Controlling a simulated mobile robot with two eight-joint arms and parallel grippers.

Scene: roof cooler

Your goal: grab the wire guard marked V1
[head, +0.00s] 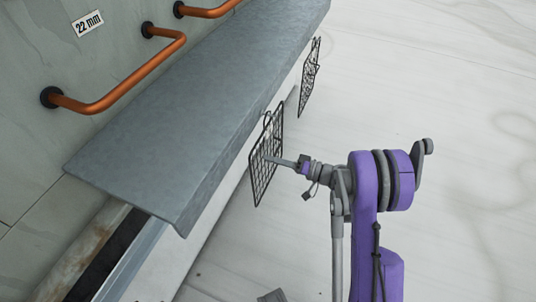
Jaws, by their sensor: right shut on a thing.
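A black wire guard (264,176) hangs upright beside the long grey slab, in the middle of the head view. My right gripper (277,161) reaches it from the right and is shut on this nearer wire guard. A second black wire guard (309,78) is farther back along the same side and appears tilted. No V1 mark can be read on either guard.
The grey slab (200,105) runs diagonally left of the guards, its front corner projecting. Bent copper pipes (130,87) come out of the wall beside a "22 mm" label (88,23). The pale floor (460,90) at right is open.

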